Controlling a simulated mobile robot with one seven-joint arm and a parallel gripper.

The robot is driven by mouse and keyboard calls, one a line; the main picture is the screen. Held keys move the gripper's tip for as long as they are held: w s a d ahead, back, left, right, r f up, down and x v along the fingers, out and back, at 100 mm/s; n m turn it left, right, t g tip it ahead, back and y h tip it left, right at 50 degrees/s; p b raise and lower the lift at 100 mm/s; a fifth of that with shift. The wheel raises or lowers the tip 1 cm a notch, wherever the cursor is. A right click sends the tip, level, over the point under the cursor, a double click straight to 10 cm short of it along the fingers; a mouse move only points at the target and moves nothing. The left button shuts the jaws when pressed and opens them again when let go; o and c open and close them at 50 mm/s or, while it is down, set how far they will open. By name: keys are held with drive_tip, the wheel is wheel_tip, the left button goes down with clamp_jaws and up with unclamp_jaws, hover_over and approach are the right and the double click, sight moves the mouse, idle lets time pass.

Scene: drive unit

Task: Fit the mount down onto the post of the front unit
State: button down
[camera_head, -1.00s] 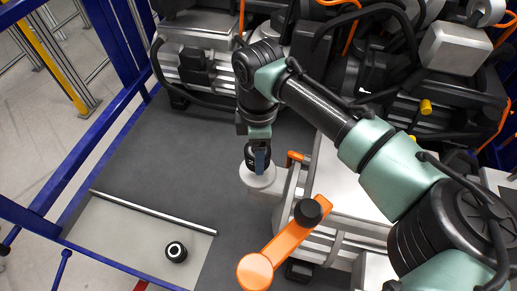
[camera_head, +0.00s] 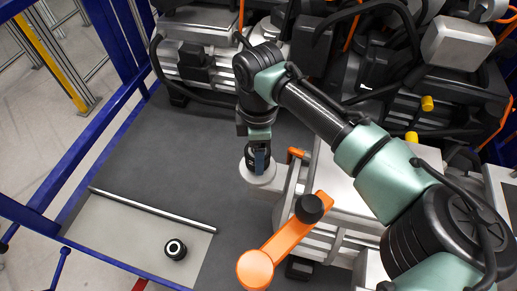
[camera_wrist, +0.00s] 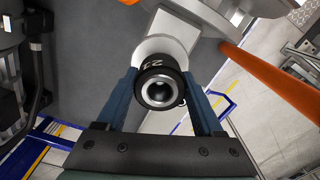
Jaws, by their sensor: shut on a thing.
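The mount (camera_wrist: 161,90), a black ringed cylinder with a metal-lined bore and white marking, is held between the two blue fingers of my gripper (camera_wrist: 168,98). In the head view my gripper (camera_head: 259,160) points down and the mount (camera_head: 250,154) shows partly behind a finger. Directly below is the pale round plate (camera_head: 257,178) on the side arm of the front unit (camera_head: 330,185). The post itself is hidden by the mount and fingers. I cannot tell whether the mount touches the plate or is seated on the post.
An orange lever (camera_head: 285,240) with a black knob (camera_head: 309,208) stands close by on the front unit. A second black ringed part (camera_head: 175,249) stands on the pale floor panel (camera_head: 125,232). Other drive units (camera_head: 205,50) with cables stand behind. The grey floor (camera_head: 170,150) at left is clear.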

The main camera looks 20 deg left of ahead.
drive_tip(key=shift+f+b, duration=0.35)
drive_tip(key=shift+f, duration=0.5)
unclamp_jaws()
wheel_tip(320, 180, up, 13)
drive_tip(key=b, duration=0.4)
idle(0.4)
wheel_tip(320, 180, up, 6)
drive_tip(key=p, duration=0.6)
